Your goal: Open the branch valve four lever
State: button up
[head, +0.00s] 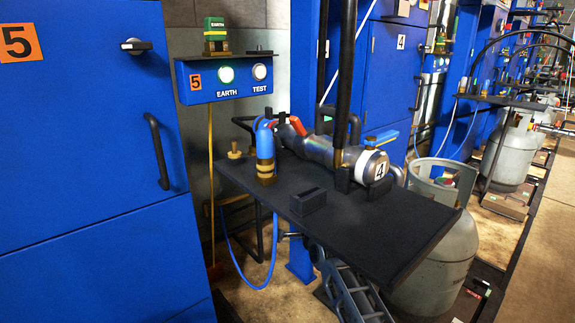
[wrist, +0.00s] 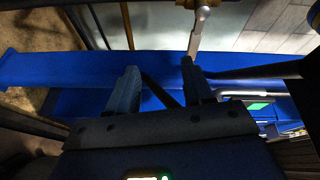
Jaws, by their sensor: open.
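In the wrist view, a pale metal lever (wrist: 197,32) hangs from a brass-coloured fitting at the top edge. It looks like a valve lever, but no number shows on it. My gripper (wrist: 160,68) is open and empty below it, with its fingers apart. The lever's lower end overlaps the right fingertip in the picture; I cannot tell if they touch. In the head view, a grey cylinder marked 4 (head: 380,169) lies on a dark shelf, with a red handle (head: 297,126) at its far end.
The dark shelf (head: 400,235) also carries a blue and brass bottle-shaped fitting (head: 265,152). A grey gas cylinder (head: 455,255) stands below at the right. A blue hose (head: 240,262) hangs under the shelf. A blue beam (wrist: 60,72) crosses behind my fingers.

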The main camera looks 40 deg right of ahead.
jog(key=w+d+r+m+b, duration=0.1)
jog(key=w+d+r+b, duration=0.1)
jog(key=w, duration=0.4)
jog(key=w+d+r+m+b, duration=0.1)
jog(key=w+d+r+b, duration=0.1)
jog(key=w+d+r, duration=0.2)
jog(key=shift+w+d+r+h, duration=0.35)
jog(key=shift+w+d, duration=0.45)
jog(key=shift+w, duration=0.75)
grip_shut()
